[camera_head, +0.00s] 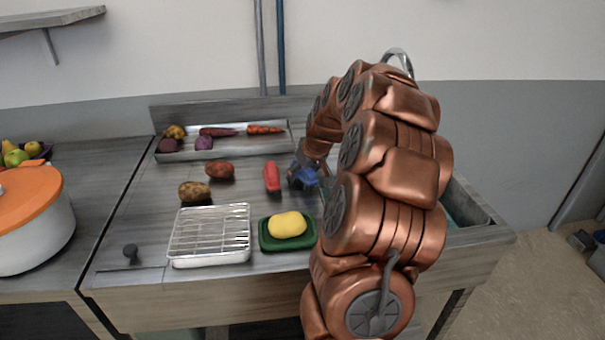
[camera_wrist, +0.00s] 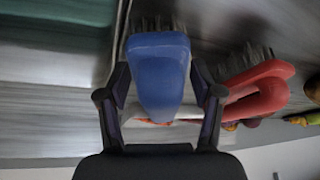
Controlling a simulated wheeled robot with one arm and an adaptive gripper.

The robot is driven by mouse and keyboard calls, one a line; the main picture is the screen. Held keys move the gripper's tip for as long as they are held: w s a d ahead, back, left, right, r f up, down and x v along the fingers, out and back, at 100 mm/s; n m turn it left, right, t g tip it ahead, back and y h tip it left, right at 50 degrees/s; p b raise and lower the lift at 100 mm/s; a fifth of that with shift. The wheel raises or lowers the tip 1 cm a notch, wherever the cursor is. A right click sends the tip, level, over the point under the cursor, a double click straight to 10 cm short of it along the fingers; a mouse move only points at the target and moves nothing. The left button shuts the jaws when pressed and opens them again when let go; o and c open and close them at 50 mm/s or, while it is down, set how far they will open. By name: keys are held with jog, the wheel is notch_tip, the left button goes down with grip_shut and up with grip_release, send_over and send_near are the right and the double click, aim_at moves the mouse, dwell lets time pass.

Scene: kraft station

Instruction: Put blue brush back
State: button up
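The blue brush (camera_wrist: 160,75) fills the space between the two fingers of my gripper (camera_wrist: 160,68) in the wrist view. Its bristles show at the picture's top edge. A finger lies close against each side, and my gripper looks shut on it. In the head view a blue part of the brush or gripper (camera_head: 306,178) shows just right of the red brush (camera_head: 272,177). My arm hides part of it. The red brush also shows in the wrist view (camera_wrist: 258,88), right of my gripper and apart from the blue brush.
A green tray (camera_head: 264,241) with a yellow sponge (camera_head: 287,224) and a wire rack (camera_head: 210,257) are in front. Two potatoes (camera_head: 220,170) (camera_head: 195,192) lie on the counter. A vegetable tray (camera_head: 291,147) stands behind. The sink (camera_head: 465,207) is to the right, partly hidden by my arm.

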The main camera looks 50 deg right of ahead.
jog(key=shift+o, duration=0.2)
jog(key=shift+r, duration=0.2)
jog(key=b+v, duration=0.2)
jog(key=v, duration=1)
jog(key=s+a+f+n+g+y, duration=0.1)
jog(key=s+a+f+g, duration=0.1)
jog(key=a, duration=1)
jog(key=s+a+f+n+g+y, duration=0.1)
jog(key=s+a+f+n, duration=0.1)
jog(key=a, duration=1.1)
jog(key=s+a+f+g, duration=0.2)
jog(key=s+a, duration=0.3)
jog(key=s, duration=0.5)
jog(key=s+a+f+g+h, duration=0.1)
jog(key=s+a+f, duration=0.4)
jog(key=s, duration=0.6)
jog(key=shift+a+f+g, duration=0.15)
jog(key=shift+a+g, duration=0.45)
jog(key=shift+a, duration=0.15)
jog(key=shift+s, duration=0.15)
